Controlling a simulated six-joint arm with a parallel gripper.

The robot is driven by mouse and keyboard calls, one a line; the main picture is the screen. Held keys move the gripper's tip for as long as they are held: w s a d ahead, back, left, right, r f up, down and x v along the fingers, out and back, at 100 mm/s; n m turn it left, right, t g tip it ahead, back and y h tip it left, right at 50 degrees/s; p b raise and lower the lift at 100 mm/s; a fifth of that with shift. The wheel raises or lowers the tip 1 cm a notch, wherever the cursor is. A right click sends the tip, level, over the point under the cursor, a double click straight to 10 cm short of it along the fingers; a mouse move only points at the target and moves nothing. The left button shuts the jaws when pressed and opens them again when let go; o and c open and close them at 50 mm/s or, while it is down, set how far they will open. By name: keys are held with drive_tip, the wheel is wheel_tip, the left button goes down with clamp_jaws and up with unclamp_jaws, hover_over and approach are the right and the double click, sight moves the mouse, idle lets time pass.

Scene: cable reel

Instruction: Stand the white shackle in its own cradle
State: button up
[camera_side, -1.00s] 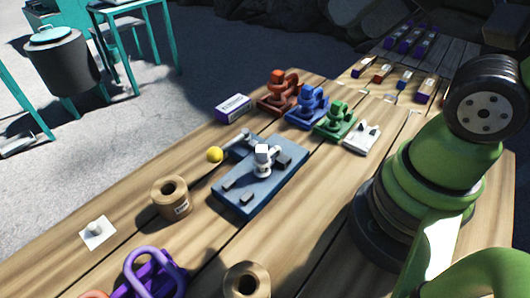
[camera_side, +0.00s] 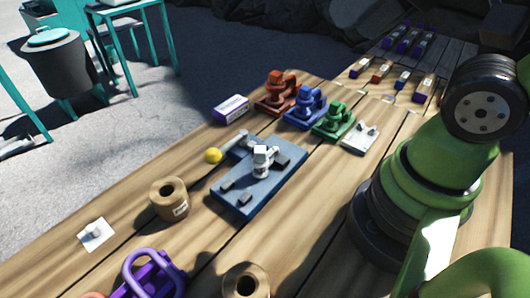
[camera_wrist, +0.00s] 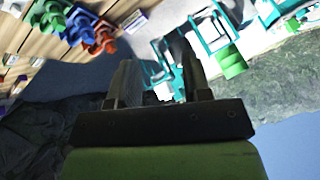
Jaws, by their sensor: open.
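The white shackle (camera_side: 261,158) stands on a dark blue fixture board (camera_side: 235,203) in the middle of the bench. The pale cradle (camera_side: 360,138) at the right end of the cradle row looks empty. In that row, red (camera_side: 277,94), blue (camera_side: 307,108) and green (camera_side: 334,122) shackles sit in cradles of their own colours. My gripper (camera_wrist: 160,78) shows only in the wrist view. Its two dark fingers are apart with nothing between them. It is clear of the shackle and points out past the bench.
A white and purple box (camera_side: 231,108) lies left of the cradles. A yellow ball (camera_side: 213,156) and a cardboard spool (camera_side: 169,199) are left of the board. Another spool (camera_side: 246,281) and a purple looped part (camera_side: 150,272) are at the front. Bare bench lies between board and cradles.

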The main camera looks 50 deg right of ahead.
drive_tip(key=shift+w+f+n, duration=0.1)
drive_tip(key=shift+w+n, duration=0.15)
drive_tip(key=shift+n, duration=0.05)
drive_tip(key=shift+c, duration=1.1)
drive_tip(key=n+g+h, duration=0.2)
drive_tip(key=n+g, duration=0.5)
drive_tip(key=n, duration=1.4)
hover_over(271, 150)
wheel_tip(271, 150, down, 17)
drive_tip(key=shift+f+n, duration=0.3)
drive_tip(key=shift+f, duration=4)
